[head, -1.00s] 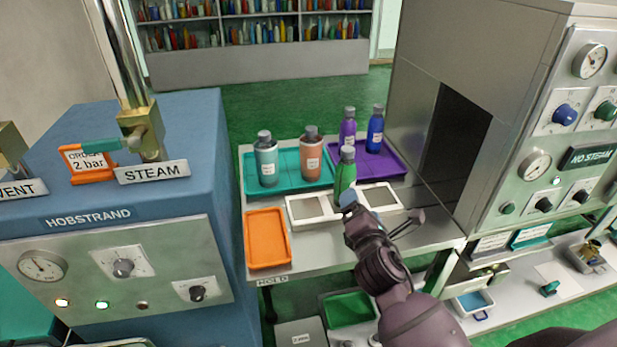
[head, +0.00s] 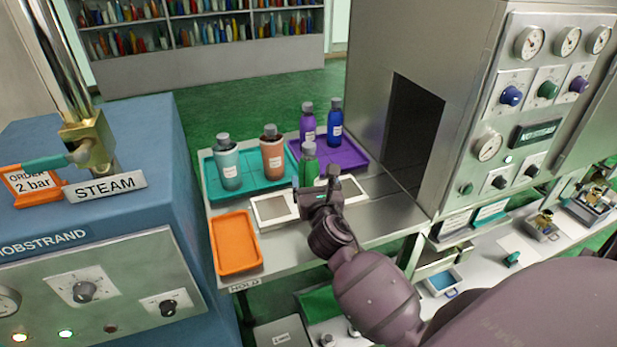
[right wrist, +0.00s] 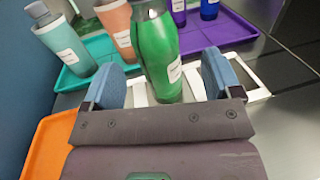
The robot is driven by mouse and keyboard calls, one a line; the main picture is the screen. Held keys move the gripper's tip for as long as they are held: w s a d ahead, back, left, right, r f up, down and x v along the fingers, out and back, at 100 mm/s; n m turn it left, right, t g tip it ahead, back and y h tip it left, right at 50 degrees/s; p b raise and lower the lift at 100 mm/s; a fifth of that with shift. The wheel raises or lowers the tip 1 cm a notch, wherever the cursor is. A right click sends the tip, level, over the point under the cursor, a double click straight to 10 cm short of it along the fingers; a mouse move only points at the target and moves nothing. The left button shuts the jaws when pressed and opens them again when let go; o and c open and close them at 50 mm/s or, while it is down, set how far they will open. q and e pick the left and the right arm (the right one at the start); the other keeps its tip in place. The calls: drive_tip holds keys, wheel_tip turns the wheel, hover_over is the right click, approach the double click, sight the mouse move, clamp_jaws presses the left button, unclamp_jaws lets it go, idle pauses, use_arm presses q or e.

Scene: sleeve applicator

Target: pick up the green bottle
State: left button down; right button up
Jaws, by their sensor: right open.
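The green bottle (head: 308,165) stands upright at the white-framed plates on the bench, partly hidden behind my right gripper in the head view. It has a grey cap and a white label. In the right wrist view the green bottle (right wrist: 158,55) is just ahead of my right gripper (right wrist: 161,80), between the lines of its two blue fingers. The right gripper (head: 318,188) is open, with one finger on each side of the bottle; I cannot tell whether either touches it. My left gripper is in neither view.
A teal tray (head: 212,180) holds a teal bottle (head: 228,165) and a salmon bottle (head: 272,155). A purple tray (head: 350,158) holds a purple bottle (head: 307,125) and a blue bottle (head: 335,120). An orange tray (head: 236,243) is empty. A steel machine (head: 375,90) stands at right.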

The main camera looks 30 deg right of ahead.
sight(311, 175)
drive_tip(key=shift+x, duration=2.8)
drive_tip(key=shift+w+a, duration=0.1)
drive_tip(key=shift+a, duration=0.1)
drive_tip(key=c, duration=1)
drive_tip(key=shift+c, duration=1.3)
drive_tip(key=shift+r, duration=0.1)
